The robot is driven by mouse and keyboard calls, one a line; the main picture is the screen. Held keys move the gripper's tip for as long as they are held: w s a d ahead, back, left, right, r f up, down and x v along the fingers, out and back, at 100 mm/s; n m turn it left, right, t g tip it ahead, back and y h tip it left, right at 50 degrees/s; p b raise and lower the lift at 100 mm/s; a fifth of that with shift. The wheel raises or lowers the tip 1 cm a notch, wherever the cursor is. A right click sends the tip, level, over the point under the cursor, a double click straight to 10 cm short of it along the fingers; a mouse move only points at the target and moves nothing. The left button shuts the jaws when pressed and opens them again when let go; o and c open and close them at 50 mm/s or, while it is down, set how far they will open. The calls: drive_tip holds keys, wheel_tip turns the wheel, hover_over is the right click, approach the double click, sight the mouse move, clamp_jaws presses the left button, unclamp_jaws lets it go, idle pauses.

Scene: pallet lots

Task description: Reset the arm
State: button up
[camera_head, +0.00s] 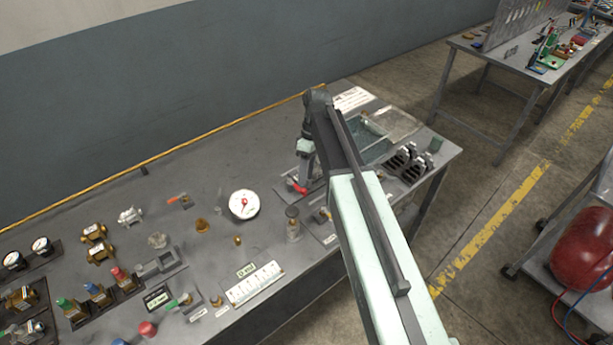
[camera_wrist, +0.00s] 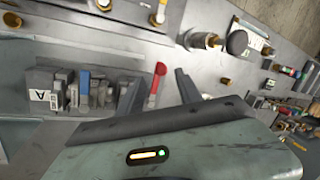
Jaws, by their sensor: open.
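My arm reaches out over a grey workbench (camera_head: 140,240) in the head view. My gripper (camera_head: 300,186) hangs down at its end, close above the bench top beside a red-handled part (camera_head: 299,188). In the wrist view my gripper (camera_wrist: 158,82) shows two dark fingers spread apart. The red handle (camera_wrist: 157,78) shows between the fingers in that view. I cannot tell whether a finger touches it. No object is seen clamped between the fingers.
A round white gauge (camera_head: 244,204), a bottle (camera_head: 293,224), brass fittings (camera_head: 95,232) and a white strip (camera_head: 254,283) stand on the bench. A red tank (camera_head: 582,250) stands at right.

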drive_tip(key=p+v, duration=0.2)
drive_tip(key=v, duration=0.2)
drive_tip(key=s+d+f+m+t+h+b, duration=0.2)
drive_tip(key=s+d+f+m+t, duration=0.1)
drive_tip(key=s+d+m, duration=0.6)
drive_tip(key=s+f+m, duration=0.1)
drive_tip(key=s+m, duration=0.2)
drive_tip(key=s, duration=0.1)
drive_tip(key=shift+d, duration=0.2)
